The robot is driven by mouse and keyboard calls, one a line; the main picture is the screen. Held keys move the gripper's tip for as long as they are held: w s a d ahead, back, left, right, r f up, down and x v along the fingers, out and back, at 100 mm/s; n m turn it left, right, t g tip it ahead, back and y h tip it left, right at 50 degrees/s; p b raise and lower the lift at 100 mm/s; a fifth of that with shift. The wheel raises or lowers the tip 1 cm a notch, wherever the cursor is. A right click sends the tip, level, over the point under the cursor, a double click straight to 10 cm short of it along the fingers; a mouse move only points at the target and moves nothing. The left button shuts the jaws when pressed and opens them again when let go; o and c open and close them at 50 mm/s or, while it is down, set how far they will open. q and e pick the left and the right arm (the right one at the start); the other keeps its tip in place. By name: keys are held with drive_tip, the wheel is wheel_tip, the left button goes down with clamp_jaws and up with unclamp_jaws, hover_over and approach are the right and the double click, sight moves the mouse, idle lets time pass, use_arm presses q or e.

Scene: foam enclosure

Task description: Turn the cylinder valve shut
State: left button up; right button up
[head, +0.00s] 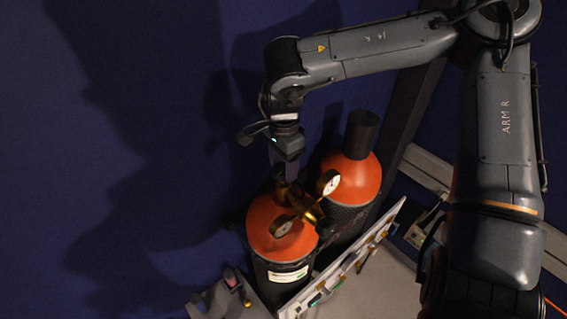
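The gas cylinder (262,226) in front has an orange shoulder and a dark body with a pale label. A brass valve and regulator (306,207) sits on its top, with two round gauges. My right gripper (285,172) points down from above, its fingers at the top of the brass valve. The valve's handwheel is hard to make out there, partly hidden by the gripper. I cannot tell whether the fingers touch it, or whether they are open or shut. My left gripper is not in view.
A second orange-shouldered cylinder (356,181) with a black cap stands just behind, to the right. A pale panel with small tools (340,270) stands to the right of the front cylinder. A small grey stand (229,298) is at the lower left. Dark blue foam wall fills the left.

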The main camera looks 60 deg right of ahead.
drive_tip(key=shift+c, duration=1.3)
